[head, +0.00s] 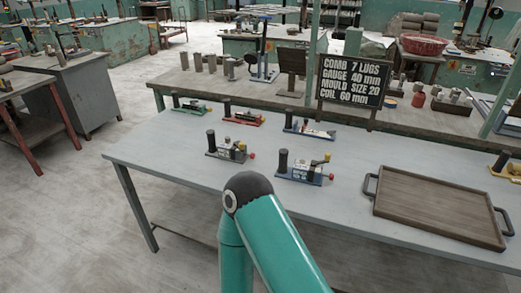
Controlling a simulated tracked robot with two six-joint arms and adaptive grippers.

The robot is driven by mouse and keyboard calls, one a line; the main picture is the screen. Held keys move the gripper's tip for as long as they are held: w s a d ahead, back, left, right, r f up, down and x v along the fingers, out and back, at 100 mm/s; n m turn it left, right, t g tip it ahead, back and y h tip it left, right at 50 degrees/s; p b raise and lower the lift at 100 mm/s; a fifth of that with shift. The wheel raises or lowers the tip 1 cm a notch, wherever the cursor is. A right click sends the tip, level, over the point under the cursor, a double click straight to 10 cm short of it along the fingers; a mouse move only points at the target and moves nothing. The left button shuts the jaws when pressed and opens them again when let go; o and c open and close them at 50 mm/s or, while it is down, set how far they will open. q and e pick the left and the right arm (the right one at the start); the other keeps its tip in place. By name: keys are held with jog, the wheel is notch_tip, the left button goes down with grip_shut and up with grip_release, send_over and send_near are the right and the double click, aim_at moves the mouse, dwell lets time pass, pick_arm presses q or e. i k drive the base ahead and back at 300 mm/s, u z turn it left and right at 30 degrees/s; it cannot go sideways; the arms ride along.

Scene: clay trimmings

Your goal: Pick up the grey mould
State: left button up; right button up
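The grey mould (224,154) stands upright on the light grey table, left of the middle. It has a grey base, a dark upright post at its left end and a red knob at its right end. The table (165,150) is bare around it. One of my arms, teal with a dark joint, rises from the bottom edge just in front of the mould, and the two look apart in the picture. Neither of my grippers shows in the head view.
Similar moulds stand near it: green (190,109), red (243,118), light blue (309,132) and dark blue (303,175). A yellow one (505,170) is at the right edge. A wooden tray (440,205) lies at right. A lettered sign (352,82) stands behind.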

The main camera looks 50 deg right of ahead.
aim_at(226, 151)
jog(key=z, duration=0.7)
jog(key=i, duration=1)
